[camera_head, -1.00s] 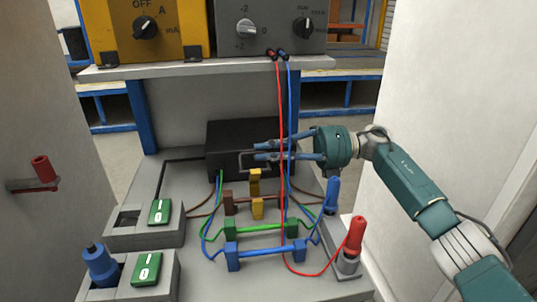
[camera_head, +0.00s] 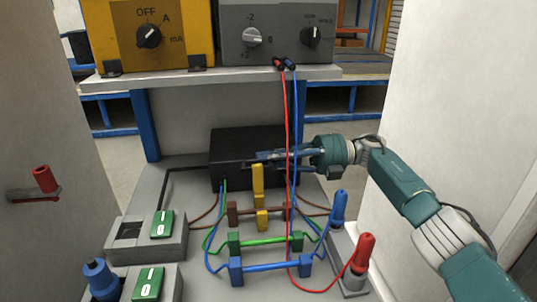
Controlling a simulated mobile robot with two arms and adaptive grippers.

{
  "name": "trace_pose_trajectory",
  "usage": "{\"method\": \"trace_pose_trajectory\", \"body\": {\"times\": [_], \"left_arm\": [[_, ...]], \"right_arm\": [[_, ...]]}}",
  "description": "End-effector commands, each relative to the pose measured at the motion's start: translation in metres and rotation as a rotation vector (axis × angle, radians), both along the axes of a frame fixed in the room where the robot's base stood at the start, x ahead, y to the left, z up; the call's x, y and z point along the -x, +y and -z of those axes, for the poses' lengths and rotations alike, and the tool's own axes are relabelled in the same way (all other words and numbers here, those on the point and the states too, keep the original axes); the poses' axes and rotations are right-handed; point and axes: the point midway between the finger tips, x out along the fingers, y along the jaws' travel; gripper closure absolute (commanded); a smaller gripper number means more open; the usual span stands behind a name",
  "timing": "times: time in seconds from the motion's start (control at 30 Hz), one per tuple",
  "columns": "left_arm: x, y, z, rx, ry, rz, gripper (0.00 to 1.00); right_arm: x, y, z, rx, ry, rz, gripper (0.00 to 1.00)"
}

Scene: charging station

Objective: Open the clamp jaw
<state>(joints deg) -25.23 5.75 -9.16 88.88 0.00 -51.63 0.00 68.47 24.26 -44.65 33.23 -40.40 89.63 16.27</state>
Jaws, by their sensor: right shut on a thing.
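The yellow clamp jaw (camera_head: 257,186) stands upright at the brown bar (camera_head: 258,208), in front of the black box. A lower yellow part (camera_head: 262,221) sits just below the bar. My right gripper (camera_head: 260,157) reaches in from the right at the top of the yellow jaw, across the box front. Its fingers are close together and shut on the jaw's upper end; the exact contact is small and partly hidden. My left gripper is not in view.
The black box (camera_head: 228,160) stands behind the clamp. A red cable (camera_head: 287,130) and a blue cable (camera_head: 296,120) hang down near my right fingers. Green (camera_head: 265,241) and blue bars (camera_head: 272,266) lie in front. Walls (camera_head: 450,80) rise at both sides.

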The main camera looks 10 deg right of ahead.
Motion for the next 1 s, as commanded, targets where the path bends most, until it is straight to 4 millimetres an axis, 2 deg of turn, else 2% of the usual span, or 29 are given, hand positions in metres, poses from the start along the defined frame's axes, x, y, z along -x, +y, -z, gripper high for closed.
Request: {"method": "trace_pose_trajectory", "body": {"times": [0.2, 0.63, 0.67, 0.7, 0.73, 1.0], "left_arm": [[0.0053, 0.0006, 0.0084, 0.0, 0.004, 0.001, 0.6], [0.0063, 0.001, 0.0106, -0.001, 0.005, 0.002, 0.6], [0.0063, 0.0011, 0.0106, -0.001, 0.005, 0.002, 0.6], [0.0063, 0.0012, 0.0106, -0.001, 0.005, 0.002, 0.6], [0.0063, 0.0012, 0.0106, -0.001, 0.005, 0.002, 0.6], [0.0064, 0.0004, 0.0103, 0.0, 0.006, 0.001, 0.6]], "right_arm": [[-0.0008, -0.0018, 0.0017, -0.001, 0.042, 0.008, 1.0], [-0.0005, -0.0018, 0.0033, 0.001, 0.05, 0.008, 1.0], [-0.0005, -0.0018, 0.0033, 0.001, 0.05, 0.008, 0.84], [-0.0002, -0.0018, 0.0034, 0.001, 0.05, 0.008, 0.76], [-0.0002, -0.0017, 0.0033, 0.001, 0.05, 0.007, 0.72], [0.0008, -0.0007, 0.0028, 0.001, 0.05, 0.003, 0.72]]}}
